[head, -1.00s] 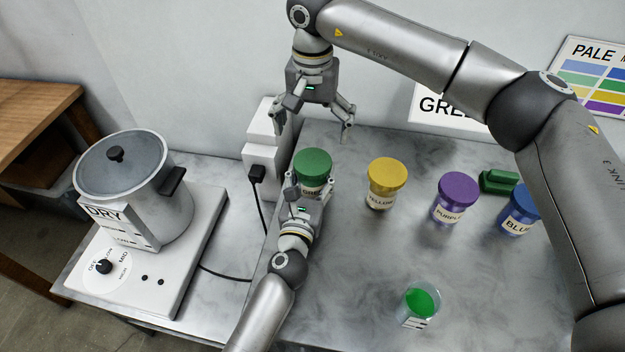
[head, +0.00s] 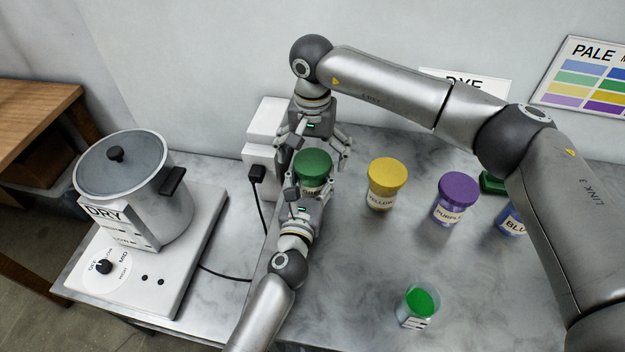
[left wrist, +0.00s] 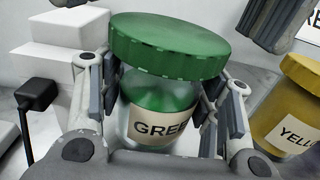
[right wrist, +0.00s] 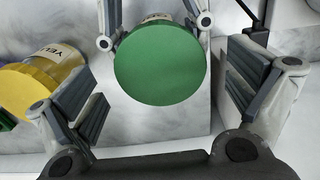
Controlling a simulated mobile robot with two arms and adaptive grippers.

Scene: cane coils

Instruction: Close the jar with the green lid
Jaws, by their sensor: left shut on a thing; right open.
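The green jar (left wrist: 158,112) has a clear body with green contents and a label reading GREE. The green lid (head: 313,162) sits on top of the jar and looks slightly tilted in the left wrist view (left wrist: 168,45). My left gripper (head: 310,190) is shut on the jar body, one finger on each side. My right gripper (head: 312,150) is open just above and behind the lid. In the right wrist view the lid (right wrist: 160,65) lies between and beyond the open fingers, apart from them. Whether the lid is fully seated I cannot tell.
Yellow (head: 386,182), purple (head: 456,198) and blue (head: 511,220) jars stand to the right. A glass with green liquid (head: 418,305) stands at the front. A white socket box (head: 262,160) is close on the left. A pot (head: 130,185) stands on a hotplate (head: 190,270) farther left.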

